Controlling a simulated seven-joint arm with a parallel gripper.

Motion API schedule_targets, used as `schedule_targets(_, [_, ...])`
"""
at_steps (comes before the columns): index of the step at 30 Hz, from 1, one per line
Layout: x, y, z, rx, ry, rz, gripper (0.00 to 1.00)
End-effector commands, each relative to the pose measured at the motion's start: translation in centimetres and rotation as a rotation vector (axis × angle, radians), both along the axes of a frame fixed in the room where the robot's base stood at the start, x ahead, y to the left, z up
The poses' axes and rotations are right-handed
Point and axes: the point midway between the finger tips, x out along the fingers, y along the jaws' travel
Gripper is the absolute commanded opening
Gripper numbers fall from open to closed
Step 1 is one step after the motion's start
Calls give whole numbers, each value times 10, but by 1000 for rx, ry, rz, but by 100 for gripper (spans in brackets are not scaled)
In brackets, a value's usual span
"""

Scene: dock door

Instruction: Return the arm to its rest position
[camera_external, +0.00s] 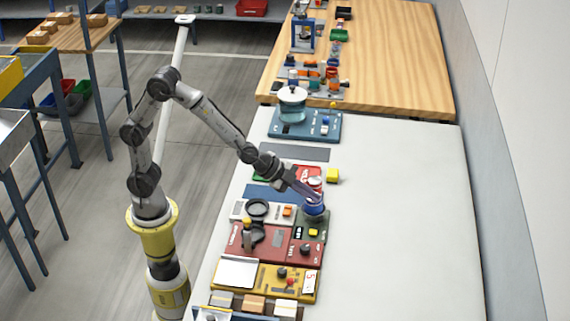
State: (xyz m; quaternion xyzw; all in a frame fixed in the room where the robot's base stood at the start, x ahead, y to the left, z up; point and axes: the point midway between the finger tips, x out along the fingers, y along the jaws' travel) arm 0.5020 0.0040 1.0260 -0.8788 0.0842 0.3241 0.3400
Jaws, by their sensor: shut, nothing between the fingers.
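My arm (219,121) rises from its yellow-collared base (158,240) at the left of the white table and reaches over it to the right. My gripper (315,198) is shut and empty. It is low over the coloured panels, close to a blue round part (314,209) on the dark green panel (310,231). I cannot tell whether the fingertips touch that part.
A red panel (270,256) and a yellow panel (250,277) lie nearer the front. A teal panel (322,134) with a round top stands farther back. The white table's right side (420,220) is clear.

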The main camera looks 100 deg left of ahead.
Motion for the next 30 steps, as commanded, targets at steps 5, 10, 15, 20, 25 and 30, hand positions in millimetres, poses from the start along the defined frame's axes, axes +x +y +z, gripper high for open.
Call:
schedule_targets(5, [-41,-6,99,-28,-138,-46,0])
schedule_targets(10, [-118,-21,144,-150,-133,-60,0])
schedule_targets(15, [-215,-26,142,-291,-17,19,0])
schedule_targets(20, [-293,-15,103,-401,166,220,0])
schedule_targets(25, [-332,-5,69,-462,332,428,0])
schedule_targets(30, [-339,-4,65,-506,360,506,0])
